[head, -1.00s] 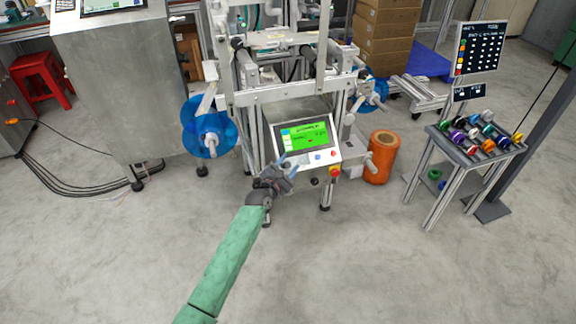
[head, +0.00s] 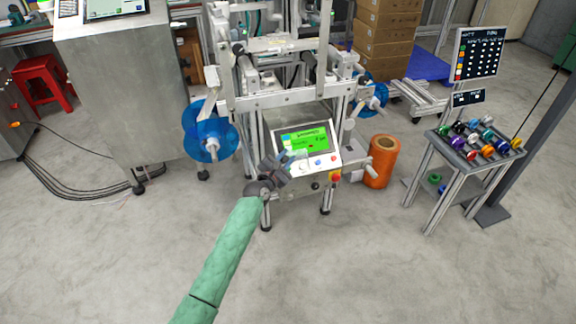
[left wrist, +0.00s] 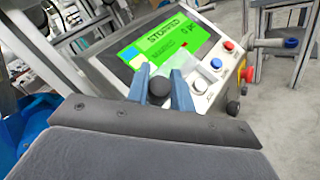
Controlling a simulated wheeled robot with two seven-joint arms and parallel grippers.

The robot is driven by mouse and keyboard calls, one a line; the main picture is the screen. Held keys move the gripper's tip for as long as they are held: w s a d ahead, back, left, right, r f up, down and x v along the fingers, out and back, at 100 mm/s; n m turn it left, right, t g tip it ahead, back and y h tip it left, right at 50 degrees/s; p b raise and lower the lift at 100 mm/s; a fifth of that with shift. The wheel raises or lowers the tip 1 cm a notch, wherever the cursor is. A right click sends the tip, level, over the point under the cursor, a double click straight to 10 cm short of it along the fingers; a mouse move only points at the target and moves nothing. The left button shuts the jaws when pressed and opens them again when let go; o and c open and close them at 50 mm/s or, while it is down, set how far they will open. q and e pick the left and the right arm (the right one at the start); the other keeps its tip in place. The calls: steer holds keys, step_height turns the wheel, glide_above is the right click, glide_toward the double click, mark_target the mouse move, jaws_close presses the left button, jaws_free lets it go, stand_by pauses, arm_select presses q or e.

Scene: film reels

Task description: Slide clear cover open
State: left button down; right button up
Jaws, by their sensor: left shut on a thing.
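The control panel (head: 322,166) of the machine faces me, with a green screen (head: 306,139) that reads "STOPPED" in the left wrist view (left wrist: 163,40). A pale see-through piece, apparently the clear cover (left wrist: 179,66), lies over the panel just below the screen. Its outline is hard to make out in the head view. My left gripper (head: 283,162) is at the panel's lower left. In the left wrist view its blue fingers (left wrist: 160,92) are shut on a round black knob (left wrist: 158,89). The knob's join to the cover is hidden. My right gripper is not in view.
White and blue buttons (left wrist: 215,63) and a red one sit right of the fingers. A red-and-yellow stop knob (head: 335,175) is at the panel's lower right. A blue reel (head: 228,138) hangs left, an orange roll (head: 384,160) stands right. Floor in front is clear.

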arm_select(q)
steer(key=c, duration=1.2)
jaws_free()
steer(key=shift+c, duration=0.2)
steer(key=shift+s, duration=0.15)
steer(key=v, duration=0.7)
steer(key=shift+s, duration=0.3)
steer(key=shift+a, duration=0.2)
